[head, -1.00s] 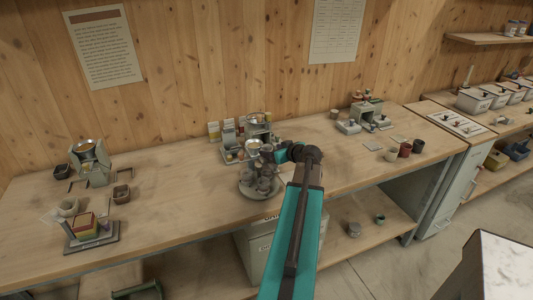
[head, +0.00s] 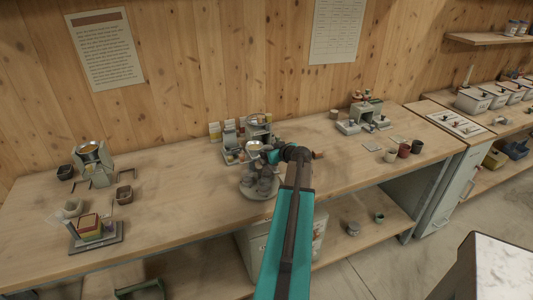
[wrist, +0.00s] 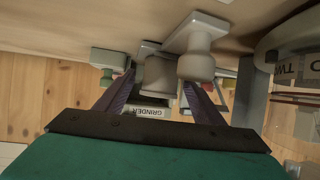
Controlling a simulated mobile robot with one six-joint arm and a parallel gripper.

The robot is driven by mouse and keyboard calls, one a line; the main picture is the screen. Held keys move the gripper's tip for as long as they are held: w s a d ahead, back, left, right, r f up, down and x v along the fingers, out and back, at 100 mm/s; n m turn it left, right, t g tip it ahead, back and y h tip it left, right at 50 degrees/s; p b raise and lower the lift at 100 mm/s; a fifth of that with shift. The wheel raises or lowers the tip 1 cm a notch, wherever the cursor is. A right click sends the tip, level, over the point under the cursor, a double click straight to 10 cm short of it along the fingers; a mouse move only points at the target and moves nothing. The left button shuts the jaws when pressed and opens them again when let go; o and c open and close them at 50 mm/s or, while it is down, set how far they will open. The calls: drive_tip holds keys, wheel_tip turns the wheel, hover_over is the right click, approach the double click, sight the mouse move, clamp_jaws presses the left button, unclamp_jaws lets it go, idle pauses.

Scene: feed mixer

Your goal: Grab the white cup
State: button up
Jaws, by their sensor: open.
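My gripper (wrist: 158,82) is open in the wrist view. A grey cylindrical part (wrist: 159,75) and a label reading GRINDER (wrist: 149,112) show between and beyond its fingers; I see no contact. In the head view my arm reaches to the middle bench apparatus, well left of the white cup, and hides the fingers.
A round grey tray (head: 258,190) with metal parts lies by my arm's end. A grey machine (head: 362,118) stands behind the cups at the right.

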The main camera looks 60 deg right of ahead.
idle(0.5)
drive_tip(key=c, duration=1.1)
drive_tip(key=shift+o, duration=0.2)
drive_tip(key=shift+r, duration=0.1)
wheel_tip(320, 180, up, 18)
drive_tip(key=b, duration=0.4)
idle(0.3)
